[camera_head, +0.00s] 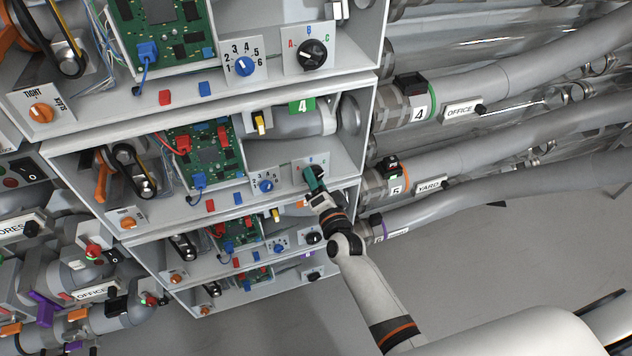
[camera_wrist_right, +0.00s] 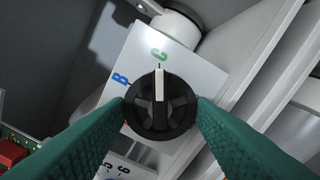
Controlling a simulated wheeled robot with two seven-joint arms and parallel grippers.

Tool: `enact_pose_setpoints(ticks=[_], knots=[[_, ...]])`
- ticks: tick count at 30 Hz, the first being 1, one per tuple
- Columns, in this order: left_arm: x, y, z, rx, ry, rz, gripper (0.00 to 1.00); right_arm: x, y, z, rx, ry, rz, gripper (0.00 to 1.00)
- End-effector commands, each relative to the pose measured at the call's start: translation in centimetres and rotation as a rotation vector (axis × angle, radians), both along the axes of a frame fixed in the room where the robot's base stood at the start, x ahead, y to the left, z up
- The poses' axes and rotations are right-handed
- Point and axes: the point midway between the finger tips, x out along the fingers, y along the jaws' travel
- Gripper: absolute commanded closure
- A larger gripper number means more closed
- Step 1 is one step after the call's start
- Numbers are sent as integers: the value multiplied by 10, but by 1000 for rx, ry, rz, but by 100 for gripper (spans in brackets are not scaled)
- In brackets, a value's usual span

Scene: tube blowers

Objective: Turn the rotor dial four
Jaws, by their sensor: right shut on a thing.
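The rotor dial of box four is a round black knob (camera_wrist_right: 161,118) with a white pointer, set on a white plate with coloured letters. In the right wrist view the pointer lines up with the green C, and the blue B is to its left. My right gripper (camera_head: 313,181) has its green fingers at the knob, one on each side, shut on it. In the head view the gripper hides most of this knob. A green label 4 (camera_head: 302,106) is at the top of the same box. My left gripper is not in view.
The box also holds a green circuit board (camera_head: 208,152), a small blue dial (camera_head: 266,186) and an orange dial (camera_head: 128,222). Similar boxes are above and below. Grey tubes (camera_head: 520,80) run along the right. Bare floor (camera_head: 500,240) shows at lower right.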

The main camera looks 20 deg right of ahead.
Motion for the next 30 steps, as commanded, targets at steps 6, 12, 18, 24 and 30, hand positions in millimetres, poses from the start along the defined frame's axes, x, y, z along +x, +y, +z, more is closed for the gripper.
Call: enact_pose_setpoints(ticks=[6,12,18,24,30], knots=[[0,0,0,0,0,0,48,0,0,-1,3,1,0,36],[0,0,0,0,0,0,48,0,0,-1,1,2,-1,30],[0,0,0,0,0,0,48,0,-1,-2,0,3,-1,30],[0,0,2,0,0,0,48,0,-1,-1,-84,1,-1,30],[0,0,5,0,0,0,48,0,-2,-1,-444,-12,-2,30]])
